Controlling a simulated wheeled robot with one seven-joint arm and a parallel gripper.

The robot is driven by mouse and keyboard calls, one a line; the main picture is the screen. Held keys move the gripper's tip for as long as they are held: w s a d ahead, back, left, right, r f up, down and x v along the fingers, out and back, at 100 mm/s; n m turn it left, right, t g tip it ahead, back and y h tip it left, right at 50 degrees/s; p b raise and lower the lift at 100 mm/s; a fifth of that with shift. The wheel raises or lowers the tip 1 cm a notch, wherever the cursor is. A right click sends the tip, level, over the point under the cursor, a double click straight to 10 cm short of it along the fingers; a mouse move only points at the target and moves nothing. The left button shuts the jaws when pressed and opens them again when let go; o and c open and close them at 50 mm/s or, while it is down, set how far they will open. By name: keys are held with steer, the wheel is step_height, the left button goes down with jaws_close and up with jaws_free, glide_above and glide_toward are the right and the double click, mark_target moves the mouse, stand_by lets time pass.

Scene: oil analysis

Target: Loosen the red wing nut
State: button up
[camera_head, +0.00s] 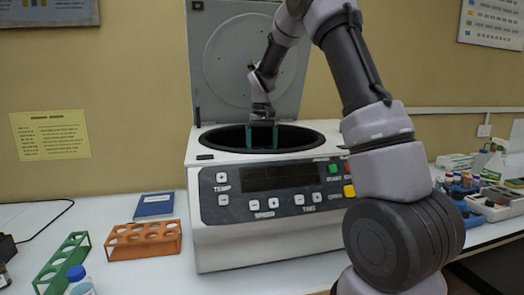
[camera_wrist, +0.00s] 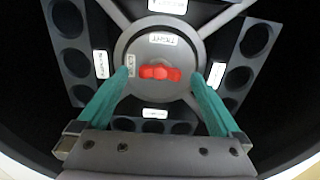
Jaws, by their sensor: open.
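The red wing nut (camera_wrist: 160,72) sits at the centre of the round grey rotor hub (camera_wrist: 135,48) in the wrist view. Its wings run left to right in that picture. My gripper (camera_wrist: 160,75) is open, with one green finger on each side of the nut and a clear gap to both. In the head view my gripper (camera_head: 262,140) points down into the bowl of the white centrifuge (camera_head: 260,225), whose lid (camera_head: 225,50) is raised. The nut is hidden there by the front rim. I cannot tell the height of the fingertips above the hub.
Rotor buckets with round holes (camera_wrist: 68,50) surround the hub, and the bowl wall encloses my gripper. On the table are an orange rack (camera_head: 143,240), a green rack (camera_head: 62,262), a blue book (camera_head: 154,206) and a blue-capped bottle (camera_head: 80,282). Several small items crowd the right side.

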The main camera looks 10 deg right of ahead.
step_height(320, 180, up, 10)
stand_by(0.4)
steer(key=shift+r, duration=0.2)
steer(key=s+d+r+m+t+y, duration=0.1)
steer(key=s+d+r+t, duration=0.1)
steer(key=s+r, duration=0.5)
steer(key=s+m+t, duration=0.1)
steer(key=s+t, duration=0.1)
steer(key=s, duration=1)
steer(key=s+d+f+m+t+y, duration=0.1)
steer(key=s+m+t, duration=0.1)
steer(key=s, duration=1)
steer(key=shift+s+f+t, duration=0.25)
steer(key=shift+s+t, duration=0.15)
steer(key=shift+t, duration=0.2)
steer(key=shift+d, duration=0.1)
